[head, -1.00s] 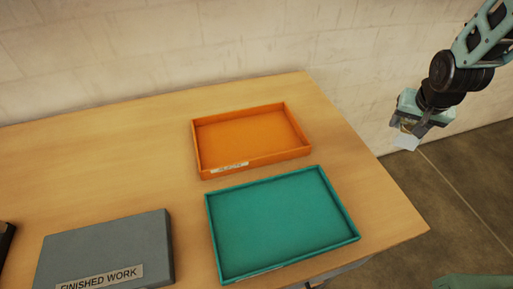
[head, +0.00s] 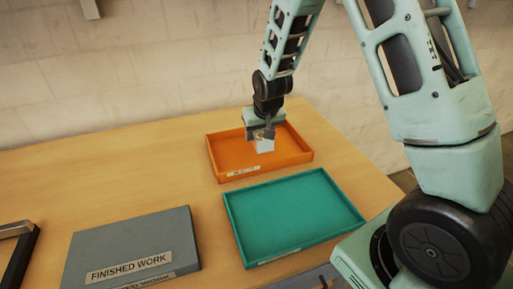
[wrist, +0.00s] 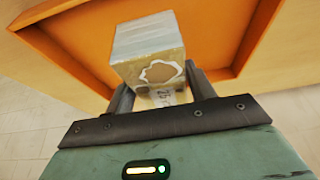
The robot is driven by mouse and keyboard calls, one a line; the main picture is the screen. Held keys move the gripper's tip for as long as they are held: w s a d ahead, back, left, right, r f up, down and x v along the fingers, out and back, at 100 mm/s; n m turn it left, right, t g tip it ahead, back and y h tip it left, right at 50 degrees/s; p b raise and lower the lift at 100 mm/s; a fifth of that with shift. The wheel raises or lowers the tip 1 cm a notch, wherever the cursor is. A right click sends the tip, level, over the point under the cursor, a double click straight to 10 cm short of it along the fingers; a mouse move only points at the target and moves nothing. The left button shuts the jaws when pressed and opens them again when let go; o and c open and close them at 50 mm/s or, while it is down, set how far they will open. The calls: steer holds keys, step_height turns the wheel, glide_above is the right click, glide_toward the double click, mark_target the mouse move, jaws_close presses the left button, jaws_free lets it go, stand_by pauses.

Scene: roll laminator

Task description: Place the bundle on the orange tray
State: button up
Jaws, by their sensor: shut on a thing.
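The bundle (wrist: 148,45) is a pale block with a tan end that has a torn-looking white patch. It also shows as a small whitish block in the head view (head: 264,146). My gripper (wrist: 160,92) is shut on the bundle, with a finger on each side of its near end. In the head view my gripper (head: 262,131) is over the orange tray (head: 225,166). The orange tray also shows behind the bundle in the wrist view (wrist: 215,38). The bundle appears above the tray floor; I cannot tell how large the gap is.
A teal tray (head: 293,216) lies in front of the orange one on the wooden table (head: 110,186). A grey box labelled FINISHED WORK (head: 130,240) is at the front left. A dark frame-like thing (head: 18,250) is at the far left. A wall stands behind the table.

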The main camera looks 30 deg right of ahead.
mark_target(260, 156)
steer(key=shift+d+f+p, duration=0.1)
steer(key=shift+f+p, duration=0.3)
steer(key=shift+f, duration=2.25)
steer(key=shift+f, duration=0.2)
steer(key=o, duration=1.2)
steer(key=shift+o, duration=0.2)
steer(key=shift+r, duration=0.15)
